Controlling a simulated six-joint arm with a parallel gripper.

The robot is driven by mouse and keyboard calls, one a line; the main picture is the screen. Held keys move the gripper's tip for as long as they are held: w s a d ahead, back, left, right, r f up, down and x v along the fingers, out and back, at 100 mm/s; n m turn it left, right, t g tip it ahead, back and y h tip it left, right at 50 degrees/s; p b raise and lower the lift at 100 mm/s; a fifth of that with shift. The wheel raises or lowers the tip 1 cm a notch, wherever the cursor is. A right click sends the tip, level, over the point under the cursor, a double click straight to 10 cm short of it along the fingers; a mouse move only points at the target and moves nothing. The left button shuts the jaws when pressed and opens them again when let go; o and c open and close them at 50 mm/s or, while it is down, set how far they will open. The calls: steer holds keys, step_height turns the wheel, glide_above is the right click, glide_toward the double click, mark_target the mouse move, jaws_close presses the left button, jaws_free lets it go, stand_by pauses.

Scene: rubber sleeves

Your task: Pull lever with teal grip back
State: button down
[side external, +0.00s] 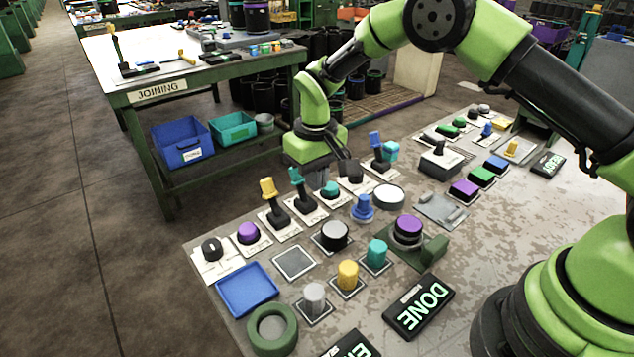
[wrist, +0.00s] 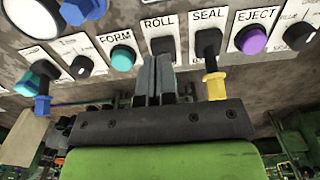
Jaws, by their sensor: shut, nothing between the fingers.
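The lever with the teal grip (side external: 296,177) stands on the panel in the side view, between the yellow-grip lever (side external: 268,188) and a teal button (side external: 330,189). My gripper (side external: 314,180) is low over the panel, just behind and beside the teal grip; whether they touch cannot be told. In the wrist view my gripper (wrist: 155,62) has its two fingers together and empty, in front of the ROLL label. The black ROLL lever base (wrist: 162,43) shows past the fingertips, but the teal grip is hidden there. The yellow grip (wrist: 215,86) shows right of the fingers, under SEAL.
A blue-grip lever (side external: 376,139) stands beyond my gripper. A purple button (side external: 248,233) is left of the yellow-grip lever. Several knobs, a blue tray (side external: 246,287) and a DONE sign (side external: 419,306) occupy the nearer panel. The JOINING table (side external: 157,92) is behind.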

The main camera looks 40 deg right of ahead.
step_height(320, 180, up, 7)
stand_by(0.7)
